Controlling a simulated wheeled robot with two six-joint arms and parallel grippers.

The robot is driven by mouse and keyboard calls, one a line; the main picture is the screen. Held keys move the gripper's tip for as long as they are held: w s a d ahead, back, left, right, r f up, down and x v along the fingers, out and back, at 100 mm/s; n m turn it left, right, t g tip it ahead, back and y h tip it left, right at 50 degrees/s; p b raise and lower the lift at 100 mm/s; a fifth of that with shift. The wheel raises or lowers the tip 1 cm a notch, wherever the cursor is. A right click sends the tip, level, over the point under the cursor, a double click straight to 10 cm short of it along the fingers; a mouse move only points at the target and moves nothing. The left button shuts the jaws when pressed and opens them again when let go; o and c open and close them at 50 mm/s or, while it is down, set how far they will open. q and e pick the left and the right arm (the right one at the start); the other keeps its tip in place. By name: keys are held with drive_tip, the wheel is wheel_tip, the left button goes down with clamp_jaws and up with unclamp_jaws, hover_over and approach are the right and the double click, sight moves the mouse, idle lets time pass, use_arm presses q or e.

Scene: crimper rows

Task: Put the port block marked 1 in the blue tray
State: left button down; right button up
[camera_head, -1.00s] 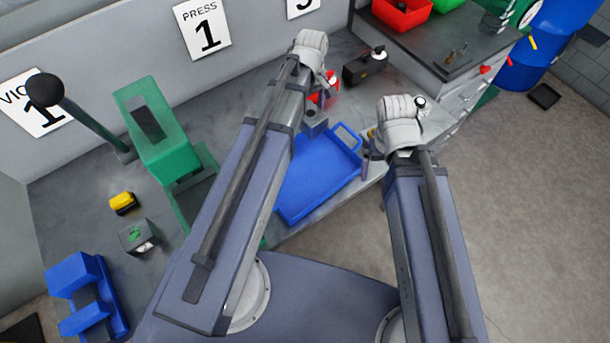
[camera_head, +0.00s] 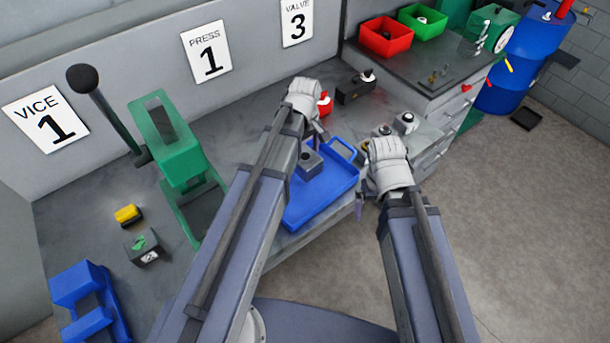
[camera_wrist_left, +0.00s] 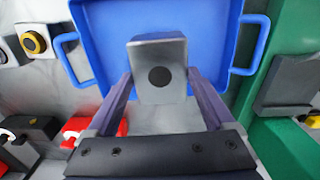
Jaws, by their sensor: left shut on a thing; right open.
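My left gripper (camera_head: 312,146) is shut on a grey port block (camera_head: 309,165). In the left wrist view the block (camera_wrist_left: 158,72) sits between the two fingers and shows a round dark port on its face. No number can be read on it. The blue tray (camera_head: 330,196) lies on the bench, and the block is over its back left part in the head view. The tray (camera_wrist_left: 110,40) also lies behind the block in the wrist view; the exact gap is hard to tell. My right gripper (camera_head: 364,192) is open and empty by the bench's front edge, right of the tray.
A green press (camera_head: 176,160) stands left of the tray. A red object (camera_head: 325,103) and a dark block (camera_head: 355,88) lie behind it. Small parts (camera_head: 405,123) sit at its right. A yellow-black block (camera_head: 127,215), a dark grey block (camera_head: 146,247) and a blue vice (camera_head: 88,300) are further left.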

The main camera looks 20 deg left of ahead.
sight(305, 156)
use_arm(q)
drive_tip(key=shift+w+f+b, duration=0.1)
drive_tip(key=shift+f+b, duration=1.7)
drive_tip(key=shift+f, duration=0.5)
drive_tip(key=shift+f, duration=0.1)
wheel_tip(305, 156, down, 4)
drive_tip(key=b, duration=0.3)
drive_tip(key=shift+r+b, duration=0.2)
drive_tip(key=shift+b, duration=0.15)
drive_tip(key=shift+f, duration=0.15)
unclamp_jaws()
